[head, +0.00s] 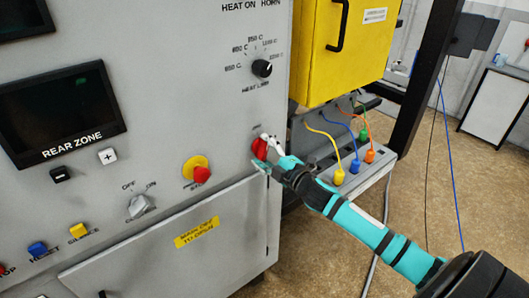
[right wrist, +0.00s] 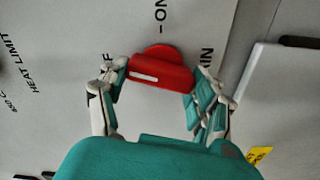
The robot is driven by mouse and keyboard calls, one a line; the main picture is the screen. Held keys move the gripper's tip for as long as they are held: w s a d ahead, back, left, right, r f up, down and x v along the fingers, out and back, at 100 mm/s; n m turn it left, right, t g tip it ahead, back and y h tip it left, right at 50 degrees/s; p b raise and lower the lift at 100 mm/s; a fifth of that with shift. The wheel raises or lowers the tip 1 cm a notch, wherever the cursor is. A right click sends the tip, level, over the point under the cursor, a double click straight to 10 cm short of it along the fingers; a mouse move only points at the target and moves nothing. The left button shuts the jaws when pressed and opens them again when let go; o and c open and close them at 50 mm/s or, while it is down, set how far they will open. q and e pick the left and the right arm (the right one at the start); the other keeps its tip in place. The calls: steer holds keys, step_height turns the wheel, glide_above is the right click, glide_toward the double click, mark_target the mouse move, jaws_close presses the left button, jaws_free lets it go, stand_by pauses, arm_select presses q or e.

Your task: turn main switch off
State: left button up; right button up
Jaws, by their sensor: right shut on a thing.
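The red main switch (head: 260,148) is a rotary handle near the right edge of the grey control panel. My right gripper (head: 270,152) reaches it from the right and is shut on it. In the right wrist view the switch (right wrist: 160,72) sits between the two fingers (right wrist: 160,85). Its handle lies nearly crosswise there, slightly tilted. The white mark on its left half points toward a partly hidden label ending in F. The ON label is above it, off the mark. A label ending in IN is partly covered at right. My left gripper is not in view.
A red stop button on a yellow base (head: 202,174) and an OFF/ON selector (head: 139,205) are left of the switch. A black heat limit knob (head: 262,68) is above. A yellow cabinet (head: 345,45) and coloured cable plugs (head: 355,166) are to the right. A panel door (head: 140,262) is below.

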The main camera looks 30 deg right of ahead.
steer(key=shift+f+n, duration=0.25)
steer(key=shift+n, duration=1.45)
steer(key=o, duration=0.9)
steer(key=shift+o, duration=1.4)
steer(key=shift+s, duration=0.1)
steer(key=shift+r, duration=0.15)
steer(key=s+d, duration=0.1)
steer(key=s, duration=1.1)
